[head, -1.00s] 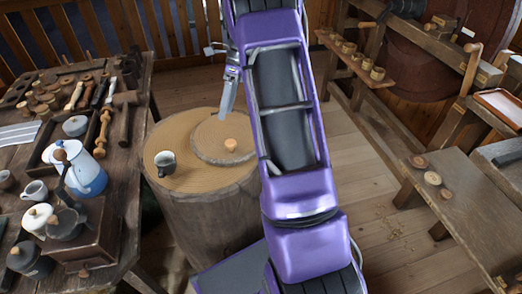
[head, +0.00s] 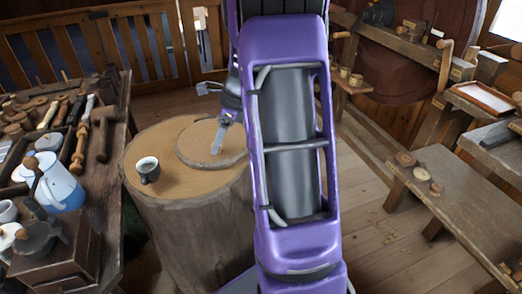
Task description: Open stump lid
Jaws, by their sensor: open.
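The round wooden lid (head: 196,147) lies flat on the stump top, towards the back right. Its small knob is hidden now behind my gripper or arm. My gripper (head: 216,148) reaches down over the lid, with one finger showing in front of it. The rest of the gripper is partly hidden by my purple arm. I cannot tell whether the finger touches the lid or knob. The gripper is open, and nothing is seen held in it.
A crowded workbench (head: 112,150) at the left holds tools, a blue-and-white jug (head: 58,185) and dark pots. A low bench (head: 455,190) with small round pieces stands at the right.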

